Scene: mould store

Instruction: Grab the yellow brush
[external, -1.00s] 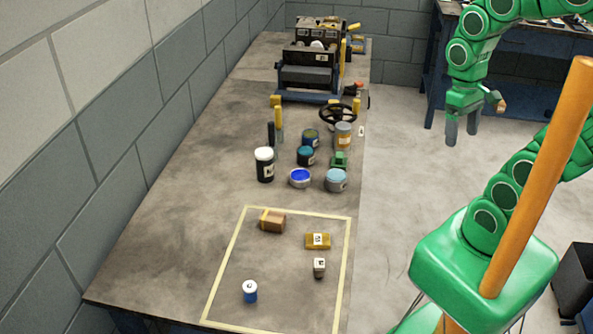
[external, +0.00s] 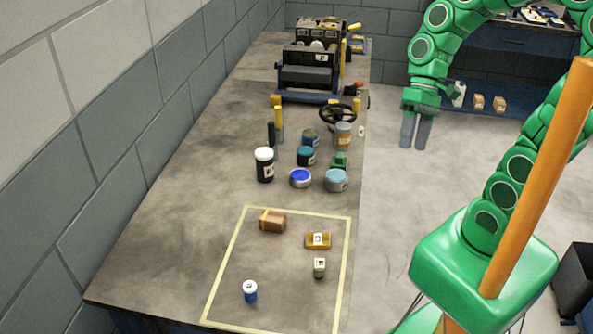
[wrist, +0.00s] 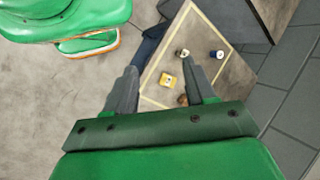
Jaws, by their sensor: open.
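A small yellow block-shaped object with a white label (external: 317,240) lies inside the taped outline on the table; it could be the yellow brush, but no bristles can be made out. It also shows in the wrist view (wrist: 168,81), between the fingers and well beyond them. A thin upright thing with a yellow top (external: 278,118) stands farther back, beside a black one; I cannot tell whether it is a brush. My gripper (external: 416,133) is open and empty, fingers pointing down, in the air right of the table. It also shows in the wrist view (wrist: 161,68).
The taped outline (external: 349,260) also holds a brown block (external: 272,221), a small grey item (external: 319,268) and a blue-and-white can (external: 250,291). Several tins and jars (external: 300,178), a handwheel (external: 338,114) and a machine (external: 308,78) stand behind. The table's left front is clear.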

